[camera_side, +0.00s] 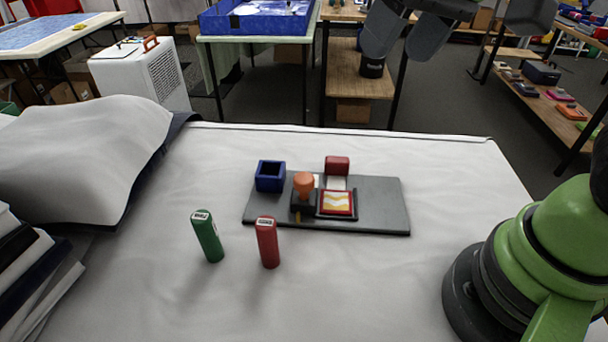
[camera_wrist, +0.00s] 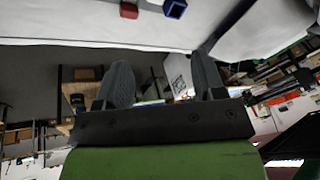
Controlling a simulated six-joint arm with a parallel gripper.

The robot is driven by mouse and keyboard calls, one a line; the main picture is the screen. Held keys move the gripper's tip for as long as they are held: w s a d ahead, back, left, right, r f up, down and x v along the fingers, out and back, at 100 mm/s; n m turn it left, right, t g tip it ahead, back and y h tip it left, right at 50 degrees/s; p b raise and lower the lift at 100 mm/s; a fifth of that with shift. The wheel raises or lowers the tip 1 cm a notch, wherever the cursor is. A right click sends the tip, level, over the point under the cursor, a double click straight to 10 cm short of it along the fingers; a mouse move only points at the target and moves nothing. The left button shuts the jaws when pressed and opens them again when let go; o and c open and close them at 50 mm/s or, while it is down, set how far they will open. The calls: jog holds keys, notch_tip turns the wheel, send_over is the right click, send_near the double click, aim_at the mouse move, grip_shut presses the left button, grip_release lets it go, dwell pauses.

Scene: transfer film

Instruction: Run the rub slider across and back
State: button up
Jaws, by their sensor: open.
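A grey board (camera_side: 383,212) lies on the white-covered table. On it stands an orange knob on a dark block (camera_side: 304,184), which looks like the rub slider. It is at the left edge of a red-framed panel (camera_side: 337,204) with an orange and white wavy pattern. A red block (camera_side: 337,165) with a white strip below it sits behind the panel. My gripper (camera_side: 397,52) is open and empty, high beyond the table's back edge, well away from the board. In the wrist view its two fingers (camera_wrist: 160,65) stand wide apart; the knob is out of sight there.
A blue open box (camera_side: 270,176) sits on the board's back left. A green cylinder (camera_side: 208,236) and a red cylinder (camera_side: 267,242) stand in front of the board. A pale draped pile (camera_side: 80,150) fills the table's left.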

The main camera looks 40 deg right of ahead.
jog(key=w+a+f+n+g, duration=0.1)
jog(key=w+a+f+g, duration=0.15)
jog(key=w+f, duration=0.45)
jog(key=n+g+h, duration=0.1)
jog(key=h, duration=0.1)
send_near(304, 178)
jog(key=f, duration=0.9)
jog(key=shift+w+d+f, duration=0.15)
jog(key=shift+d+f, duration=0.05)
jog(key=shift+f, duration=0.2)
